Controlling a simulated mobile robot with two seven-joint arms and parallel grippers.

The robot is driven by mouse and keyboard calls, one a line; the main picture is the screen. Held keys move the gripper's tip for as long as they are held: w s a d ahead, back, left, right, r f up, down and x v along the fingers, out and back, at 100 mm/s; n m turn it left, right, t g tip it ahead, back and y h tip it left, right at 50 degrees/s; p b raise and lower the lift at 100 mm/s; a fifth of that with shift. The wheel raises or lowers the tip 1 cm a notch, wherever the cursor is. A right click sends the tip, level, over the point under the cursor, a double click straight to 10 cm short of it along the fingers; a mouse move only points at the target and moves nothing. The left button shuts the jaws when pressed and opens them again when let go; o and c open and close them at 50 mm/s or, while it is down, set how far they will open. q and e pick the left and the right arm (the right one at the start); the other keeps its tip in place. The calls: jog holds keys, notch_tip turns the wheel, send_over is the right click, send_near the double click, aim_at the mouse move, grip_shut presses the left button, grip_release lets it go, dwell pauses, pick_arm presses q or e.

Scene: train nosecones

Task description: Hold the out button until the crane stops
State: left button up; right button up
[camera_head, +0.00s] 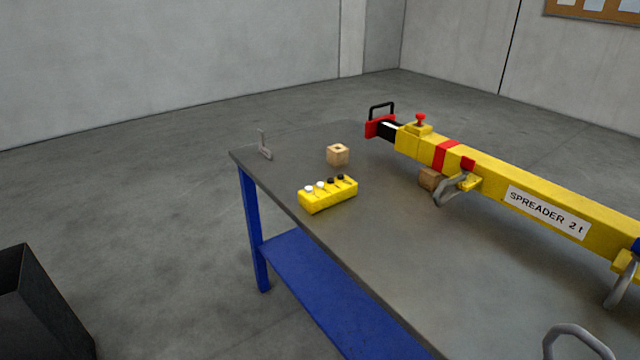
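A yellow control box (328,195) lies on the grey-topped table near its left edge. Its top carries a row of several small buttons (322,184), the left ones white and the right ones black. Their labels are too small to read, so I cannot tell which is the out button. The crane itself is not in view. Neither of my grippers is in view.
A yellow spreader beam (500,186) marked "SPREADER 2 t" spans the table's right side, with hooks (448,190). A wooden block (338,154) and a grey bracket (264,146) stand near the far edge. A dark bin (45,310) is on the floor at left.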

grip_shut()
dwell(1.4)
